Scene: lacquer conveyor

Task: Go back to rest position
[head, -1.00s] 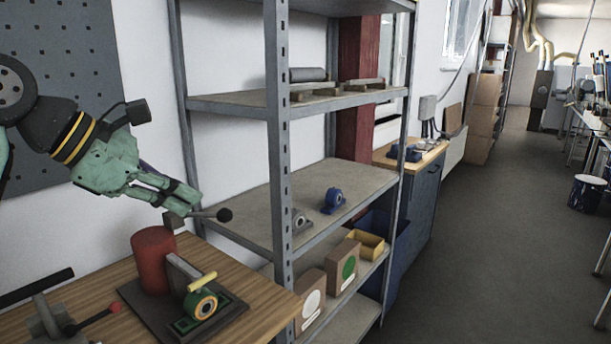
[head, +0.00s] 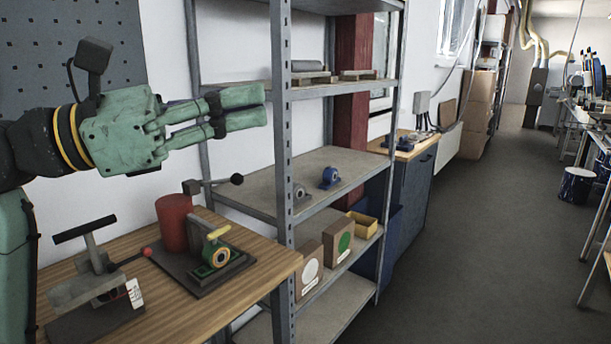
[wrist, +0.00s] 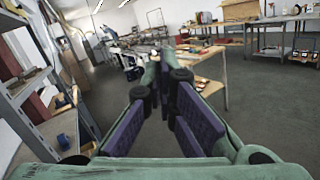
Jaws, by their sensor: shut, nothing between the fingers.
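My gripper (head: 264,106) is green with dark joints and points to the right in the head view, raised above the wooden workbench (head: 262,262) and in front of the shelf rack's post. Its fingers are together and hold nothing. In the wrist view my gripper (wrist: 164,62) shows purple inner pads, with the fingers converging at the tips. Nothing touches the fingers in either view.
A metal shelf rack (head: 281,160) stands close behind my gripper. On the bench are a red cylinder (head: 174,222), a fixture with a green-yellow ring (head: 218,252) and a lever press (head: 92,262). Open floor (head: 470,230) lies to the right.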

